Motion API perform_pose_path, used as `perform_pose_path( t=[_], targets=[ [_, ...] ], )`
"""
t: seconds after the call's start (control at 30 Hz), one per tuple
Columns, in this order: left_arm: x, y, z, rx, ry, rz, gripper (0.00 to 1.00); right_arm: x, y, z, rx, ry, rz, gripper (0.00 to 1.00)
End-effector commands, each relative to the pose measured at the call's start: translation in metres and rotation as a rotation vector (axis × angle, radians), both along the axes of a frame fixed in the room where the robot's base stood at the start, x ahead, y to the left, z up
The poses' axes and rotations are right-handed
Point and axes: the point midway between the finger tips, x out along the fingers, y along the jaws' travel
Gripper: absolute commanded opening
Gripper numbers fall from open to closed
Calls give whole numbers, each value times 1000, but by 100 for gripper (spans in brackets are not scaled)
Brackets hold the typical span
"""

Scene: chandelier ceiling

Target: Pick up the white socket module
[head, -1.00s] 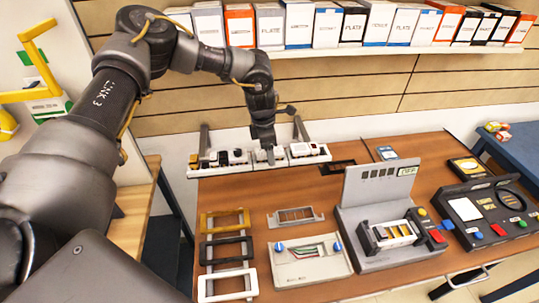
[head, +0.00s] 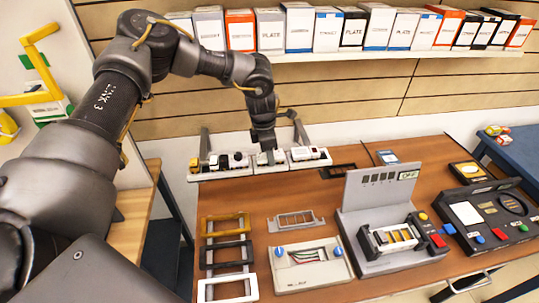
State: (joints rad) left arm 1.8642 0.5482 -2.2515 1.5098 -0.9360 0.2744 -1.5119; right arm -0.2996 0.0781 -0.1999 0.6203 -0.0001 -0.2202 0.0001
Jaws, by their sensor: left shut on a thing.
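A rack of small modules (head: 215,176) stands along the back left edge of the wooden table. My left gripper (head: 264,149) points down over the middle of this rack and is shut on a small whitish module (head: 266,158), which I take to be the white socket module. The fingers hide much of it, and I cannot tell whether it is clear of the rack. Other modules, including a yellow one (head: 194,163) and a white one (head: 306,153), sit to either side. My right gripper is not in view.
On the table (head: 234,200) are yellow, black and white frames (head: 228,288), a wiring box (head: 311,277), a grey test stand (head: 377,190) and a black control panel (head: 480,215). A shelf of boxes (head: 298,30) runs along the wall behind.

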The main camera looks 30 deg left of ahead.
Motion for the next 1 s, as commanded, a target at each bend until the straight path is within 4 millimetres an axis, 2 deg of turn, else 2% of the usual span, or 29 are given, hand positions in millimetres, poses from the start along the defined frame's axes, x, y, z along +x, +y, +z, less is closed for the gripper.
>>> perform_pose_path(
  t=[0.07,0.17,0.27,0.57,0.8,1.0],
  targets=[
    [1,0,5,0,-3,-1,18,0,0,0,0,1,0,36],
    [1,-1,12,-3,-5,-1,18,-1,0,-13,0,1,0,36],
    [2,-1,29,-4,-7,-2,18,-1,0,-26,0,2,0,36],
    [-12,-52,93,-1,-5,-5,18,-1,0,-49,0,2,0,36],
    [-25,-103,114,0,-2,-5,18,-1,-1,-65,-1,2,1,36],
    [-31,-126,128,0,-2,-2,18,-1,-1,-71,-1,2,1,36]
  ],
)
